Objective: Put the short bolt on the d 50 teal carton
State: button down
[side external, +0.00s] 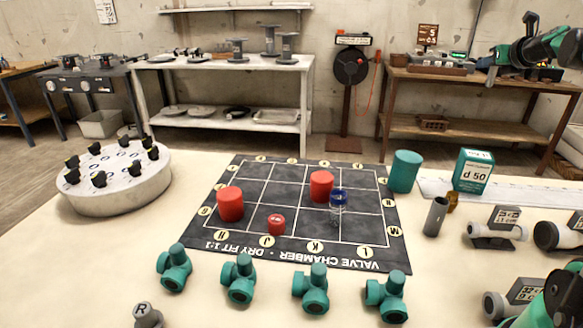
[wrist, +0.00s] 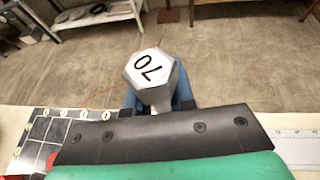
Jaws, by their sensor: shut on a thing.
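My gripper (wrist: 157,98) is shut on a grey hex-headed bolt (wrist: 150,72) in the wrist view. In the side view my arm is raised at the upper right, apart from the table. The teal d 50 carton (side external: 473,171) stands upright on the table at the right, below my arm, with a white label on its front.
A teal cylinder (side external: 405,171) stands left of the carton. A grey cylinder (side external: 436,216) and a small brass piece (side external: 452,202) are in front of it. Grey fittings (side external: 495,235) lie at the right. The dark grid mat (side external: 255,245) bears red cylinders and a blue-topped clear piece.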

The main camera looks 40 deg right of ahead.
notch_tip(320, 180, down, 16)
jog(key=shift+f, duration=0.1)
jog(key=shift+f, duration=0.1)
dwell(0.4)
jog(key=c, duration=0.7)
grip_release()
jog(key=shift+c, duration=0.2)
